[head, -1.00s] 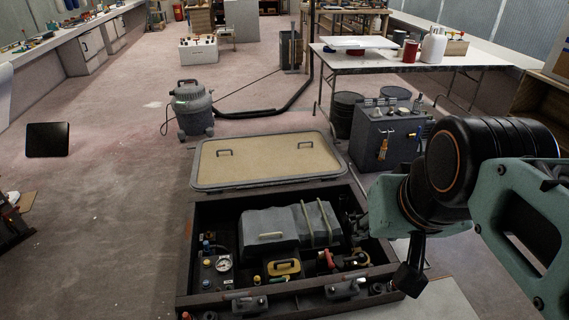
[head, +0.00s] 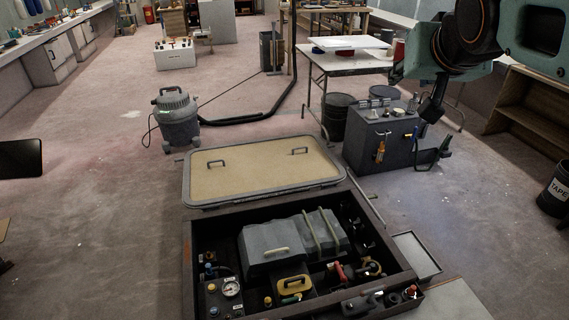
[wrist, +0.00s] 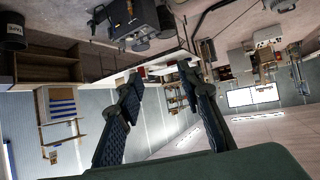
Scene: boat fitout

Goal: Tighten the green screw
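No green screw can be made out in either view. The open hatch bay (head: 187,245) in the floor holds a grey engine cover (head: 268,248), a gauge (head: 231,288), a yellow-handled part (head: 294,285) and a red-handled part (head: 338,272). Small fittings there are too small to identify. My arm is raised at the upper right of the head view, away from the bay. My gripper (wrist: 158,76) shows in the wrist view with its two dark fingers apart and nothing visible between them. The wrist view looks across the workshop, tilted, and does not show the bay.
The beige hatch lid (head: 262,174) lies behind the bay. A grey cabinet (head: 379,140) with tools stands behind on the right, near a white table (head: 345,62). A vacuum (head: 176,118) with a hose stands at the back left. The left floor is mostly clear.

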